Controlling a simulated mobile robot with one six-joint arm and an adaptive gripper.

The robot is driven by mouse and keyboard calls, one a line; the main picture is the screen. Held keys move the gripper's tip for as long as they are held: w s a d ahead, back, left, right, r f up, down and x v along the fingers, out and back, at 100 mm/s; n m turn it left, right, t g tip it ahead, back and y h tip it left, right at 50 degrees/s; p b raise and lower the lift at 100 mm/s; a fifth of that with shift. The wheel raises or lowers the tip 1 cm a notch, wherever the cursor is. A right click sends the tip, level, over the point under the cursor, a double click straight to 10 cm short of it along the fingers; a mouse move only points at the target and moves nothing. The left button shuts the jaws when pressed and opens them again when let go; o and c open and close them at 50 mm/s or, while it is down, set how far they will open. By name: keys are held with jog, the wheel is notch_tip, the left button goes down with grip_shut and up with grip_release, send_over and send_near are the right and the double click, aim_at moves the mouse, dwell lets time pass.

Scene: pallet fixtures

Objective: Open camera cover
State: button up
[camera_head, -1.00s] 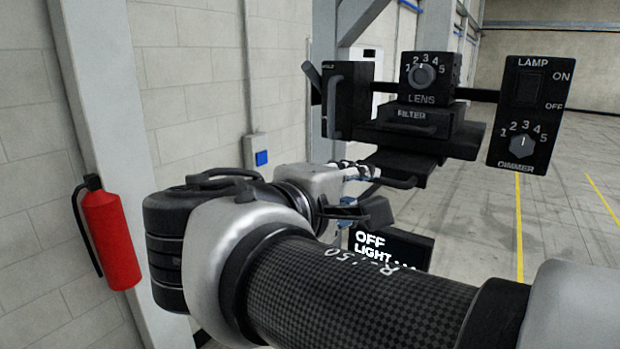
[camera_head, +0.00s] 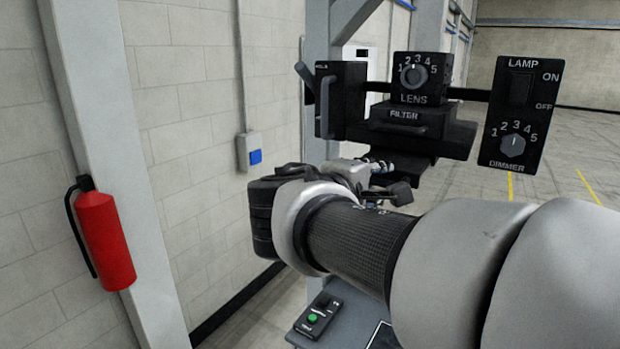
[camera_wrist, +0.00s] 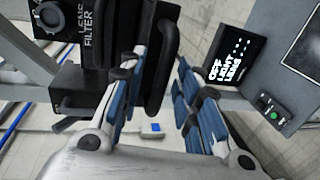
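The black camera unit (camera_head: 430,140) hangs at the upper right of the head view, with a lens dial (camera_head: 412,75) and a filter drawer (camera_head: 405,120) on its front. In the wrist view a long black handle (camera_wrist: 163,62) stands out below the filter label; which part it opens is not marked. My gripper (camera_head: 380,170) is just under the unit in the head view, partly hidden by my arm. In the wrist view my gripper (camera_wrist: 160,92) is open, its blue-padded fingers on either side of the handle's line. Contact cannot be told.
A lamp and dimmer panel (camera_head: 521,112) sits right of the unit. A block with a lever and handle (camera_head: 340,100) is at its left. A lit text screen (camera_wrist: 234,58) and a green-button box (camera_head: 314,315) are lower. A red extinguisher (camera_head: 104,238) hangs on the left.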

grip_shut()
dwell(0.6)
